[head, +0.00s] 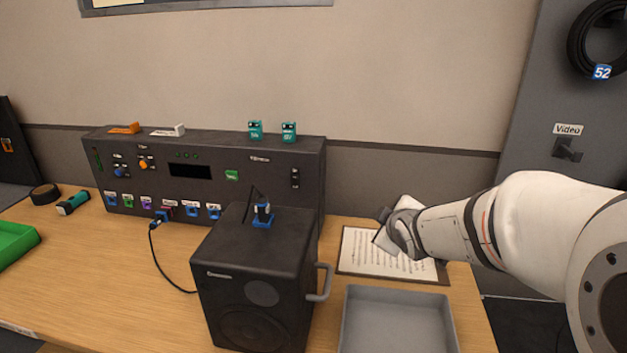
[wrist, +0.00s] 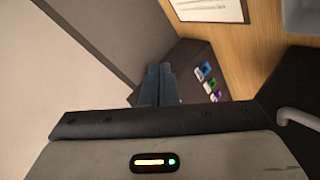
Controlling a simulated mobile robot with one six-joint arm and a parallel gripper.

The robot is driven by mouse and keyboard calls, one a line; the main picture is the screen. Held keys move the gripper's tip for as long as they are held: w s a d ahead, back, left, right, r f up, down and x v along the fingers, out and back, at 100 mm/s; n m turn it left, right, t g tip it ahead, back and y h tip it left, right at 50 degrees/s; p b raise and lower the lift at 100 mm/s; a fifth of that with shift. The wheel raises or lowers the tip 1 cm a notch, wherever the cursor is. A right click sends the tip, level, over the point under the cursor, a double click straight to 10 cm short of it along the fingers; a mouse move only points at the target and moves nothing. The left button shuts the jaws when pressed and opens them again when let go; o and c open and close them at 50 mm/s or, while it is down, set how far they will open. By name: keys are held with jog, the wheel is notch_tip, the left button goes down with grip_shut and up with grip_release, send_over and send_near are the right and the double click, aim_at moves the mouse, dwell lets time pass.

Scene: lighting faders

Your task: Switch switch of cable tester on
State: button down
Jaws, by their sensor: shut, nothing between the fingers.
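A long dark console (head: 208,150) stands against the wall with a display, knobs, coloured sockets and a dark switch (head: 295,179) at its right end. I cannot read its labels, or tell surely which thing is the cable tester. A small blue-based device with a black top (head: 263,217) sits on a black speaker box; its switch position is too small to tell. My gripper (head: 384,226) is shut and empty, above the sheet of music, right of the console and speaker. In the wrist view my shut fingers (wrist: 158,86) show against the dark console (wrist: 195,58) and its sockets.
The speaker box (head: 228,295) with a side handle stands before the console. A grey tray (head: 398,296) and a music sheet (head: 362,258) lie to its right. A cable (head: 165,268) runs from the console. Teal boxes (head: 255,131) stand on top.

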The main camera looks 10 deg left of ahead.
jog(key=w+a+n+t+y+b, duration=0.2)
jog(key=w+a+n+t+y, duration=0.15)
jog(key=w+a+n, duration=0.35)
jog(key=n+y, duration=0.6)
send_near(295, 180)
jog(key=w+d+v, duration=0.1)
jog(key=v, duration=0.3)
jog(key=shift+s+a+r+n+g+y+b, duration=0.15)
jog(key=shift+a+n+y+b, duration=0.1)
jog(key=shift+a+n+y, duration=0.1)
jog(key=shift+s+a+r+n+g+y+b, duration=0.1)
jog(key=shift+s+a+r+n+y+b, duration=0.05)
jog(key=shift+a+n+y+b, duration=0.2)
jog(key=shift+w+a, duration=0.1)
jog(key=shift+a, duration=0.05)
jog(key=p+x, duration=0.2)
jog(key=x, duration=0.7)
jog(key=shift+w+a, duration=0.2)
jog(key=shift+w, duration=0.1)
